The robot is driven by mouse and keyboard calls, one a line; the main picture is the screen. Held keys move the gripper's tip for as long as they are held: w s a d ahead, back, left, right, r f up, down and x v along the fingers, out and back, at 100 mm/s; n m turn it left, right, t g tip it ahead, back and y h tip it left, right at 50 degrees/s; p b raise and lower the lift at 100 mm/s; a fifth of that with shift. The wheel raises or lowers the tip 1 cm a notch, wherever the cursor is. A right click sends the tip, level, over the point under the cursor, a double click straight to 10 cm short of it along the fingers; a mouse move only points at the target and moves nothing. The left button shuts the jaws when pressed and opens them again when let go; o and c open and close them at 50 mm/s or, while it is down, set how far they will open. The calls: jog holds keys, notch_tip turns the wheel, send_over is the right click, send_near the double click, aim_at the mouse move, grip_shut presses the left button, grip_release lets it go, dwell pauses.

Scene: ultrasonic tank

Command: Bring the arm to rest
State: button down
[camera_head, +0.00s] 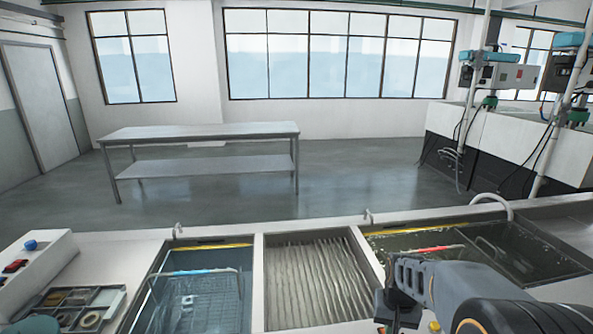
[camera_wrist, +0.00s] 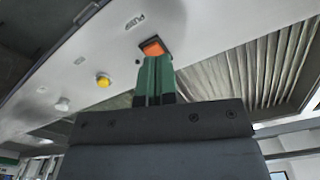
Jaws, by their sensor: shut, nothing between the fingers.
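My arm comes in from the lower right of the head view, over the front of the tank bench. My gripper shows in the wrist view (camera_wrist: 156,62), where its two green fingers are together with nothing between them. The fingertips lie just beside an orange switch (camera_wrist: 153,47) on a white panel (camera_wrist: 105,48); I cannot tell whether they touch it. In the head view the arm's end points down near the bottom edge, and the fingertips do not show.
The bench holds a left tank (camera_head: 200,294) with a blue-handled basket, a ribbed middle tray (camera_head: 312,285) and a right tank (camera_head: 510,248) with a red-handled basket. A yellow button (camera_wrist: 103,80) is near the switch. A steel table (camera_head: 200,131) stands beyond, with open floor around it.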

jog(key=s+a+r+n+t, duration=0.2)
jog(key=s+a+r+t, duration=0.1)
jog(key=s+a+r, duration=0.3)
jog(key=shift+s+r+n+t, duration=0.4)
jog(key=shift+s+r, duration=0.8)
jog(key=shift+s, duration=0.6)
